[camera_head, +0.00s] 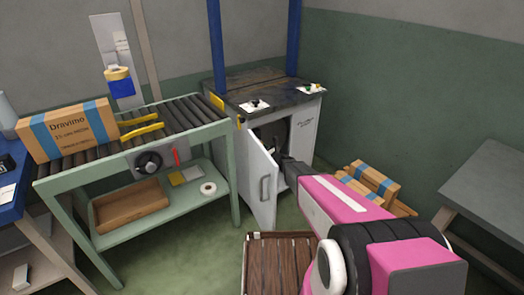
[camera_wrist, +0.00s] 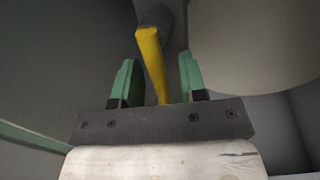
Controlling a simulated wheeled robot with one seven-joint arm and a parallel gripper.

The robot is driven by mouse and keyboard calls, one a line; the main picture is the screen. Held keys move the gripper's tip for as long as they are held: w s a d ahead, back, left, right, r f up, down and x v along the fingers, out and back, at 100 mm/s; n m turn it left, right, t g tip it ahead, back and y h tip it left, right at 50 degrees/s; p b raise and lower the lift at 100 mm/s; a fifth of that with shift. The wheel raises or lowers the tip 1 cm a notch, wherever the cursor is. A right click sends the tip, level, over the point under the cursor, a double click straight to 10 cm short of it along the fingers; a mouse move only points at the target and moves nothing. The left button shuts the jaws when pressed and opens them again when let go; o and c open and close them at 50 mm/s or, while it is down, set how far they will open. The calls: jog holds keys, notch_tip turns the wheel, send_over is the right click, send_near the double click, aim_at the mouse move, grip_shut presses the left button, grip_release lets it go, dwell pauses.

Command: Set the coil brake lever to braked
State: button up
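A yellow lever (camera_wrist: 150,58), which I take to be the coil brake lever, shows in the wrist view. It runs from a dark grey mount at the top down between my fingers. My gripper (camera_wrist: 158,75) is open, its two green fingers on either side of the lever with a gap on each side. In the head view my pink arm reaches into the open cabinet (camera_head: 308,125), and the gripper's fingers are hidden there. The lever cannot be made out in that view.
The white cabinet door (camera_head: 263,185) stands open just left of my arm. A roller conveyor (camera_head: 185,118) with a cardboard box (camera_head: 70,130) is on the left. Cardboard boxes (camera_head: 370,182) lie right of the cabinet, and a grey table (camera_head: 490,190) stands far right.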

grip_shut()
jog(key=shift+d+n, duration=0.1)
jog(key=shift+n, duration=0.2)
jog(key=shift+w+d+r+n+h, duration=0.35)
jog(key=shift+d+r+n+h, duration=0.2)
jog(key=shift+n, duration=1.7)
jog(key=shift+w+d+r+n+h, duration=0.35)
jog(key=shift+d+r+n+h, duration=0.25)
jog(key=shift+n, duration=1.7)
jog(key=shift+w+d+r+n+h, duration=0.45)
jog(key=shift+n+h, duration=0.2)
jog(key=shift+n, duration=1.6)
jog(key=shift+s, duration=0.1)
grip_release()
